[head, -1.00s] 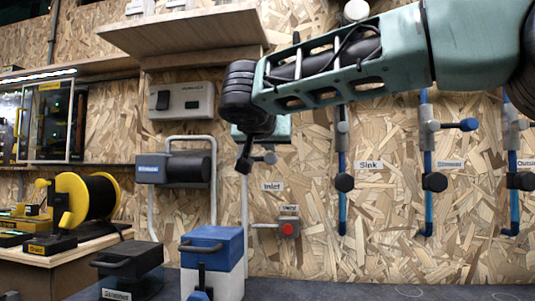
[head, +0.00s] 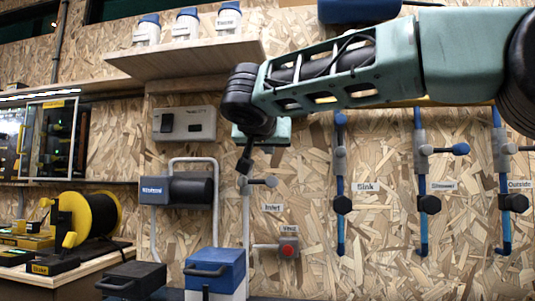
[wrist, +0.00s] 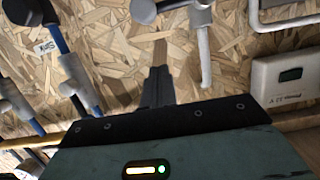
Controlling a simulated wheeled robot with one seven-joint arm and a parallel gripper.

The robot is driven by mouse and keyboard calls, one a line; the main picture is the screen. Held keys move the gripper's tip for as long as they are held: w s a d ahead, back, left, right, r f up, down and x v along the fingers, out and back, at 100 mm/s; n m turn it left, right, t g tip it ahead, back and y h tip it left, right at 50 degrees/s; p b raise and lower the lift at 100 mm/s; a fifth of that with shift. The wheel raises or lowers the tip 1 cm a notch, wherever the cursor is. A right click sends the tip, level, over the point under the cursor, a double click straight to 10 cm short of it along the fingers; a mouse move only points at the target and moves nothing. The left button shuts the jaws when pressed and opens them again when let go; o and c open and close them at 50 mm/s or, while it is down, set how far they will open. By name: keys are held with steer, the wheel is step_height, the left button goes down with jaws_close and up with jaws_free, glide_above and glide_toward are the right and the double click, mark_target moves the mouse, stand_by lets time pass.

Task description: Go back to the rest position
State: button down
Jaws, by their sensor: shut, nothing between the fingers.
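My gripper (head: 245,163) shows in the head view at the end of my teal arm, in front of the chipboard wall. Its fingers point down, close to the grey valve handle of the inlet pipe in the picture; I cannot tell whether they touch it. In the wrist view my gripper (wrist: 158,72) has its dark fingers together, with nothing seen between them. The inlet valve (head: 258,182) stands just below and right of the fingertips in the head view.
Blue pipes with valves, labelled Sink (head: 368,187) and Outside (head: 520,184), run down the wall at right. A wooden shelf (head: 185,60) with white containers (head: 187,24) is above left. A blue-lidded box (head: 215,270) and a black box (head: 132,279) stand below. A yellow reel (head: 92,217) is at left.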

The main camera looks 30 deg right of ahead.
steer(key=p+v, duration=0.1)
steer(key=v, duration=0.7)
steer(key=s+a+f+n+g+y, duration=0.2)
steer(key=f+n, duration=0.1)
steer(key=f, duration=0.5)
steer(key=s+a+f+n+g+y+p, duration=0.1)
steer(key=s+a+f+n+g+y, duration=0.15)
steer(key=f, duration=0.55)
steer(key=s+a+f+n+g+y, duration=0.1)
steer(key=s+a+f+n, duration=0.2)
steer(key=f, duration=0.5)
steer(key=s+a+f+n+g+y+p, duration=0.15)
steer(key=s+f+n+g+y, duration=0.4)
steer(key=s+f, duration=1.3)
step_height(320, 180, up, 38)
steer(key=n+g+h+p, duration=0.1)
steer(key=p, duration=3.6)
steer(key=shift+w+a+h+p, duration=0.15)
steer(key=shift+a+h+p, duration=0.15)
steer(key=c, duration=2.1)
jaws_free()
steer(key=shift+f, duration=0.1)
steer(key=shift+c, duration=0.2)
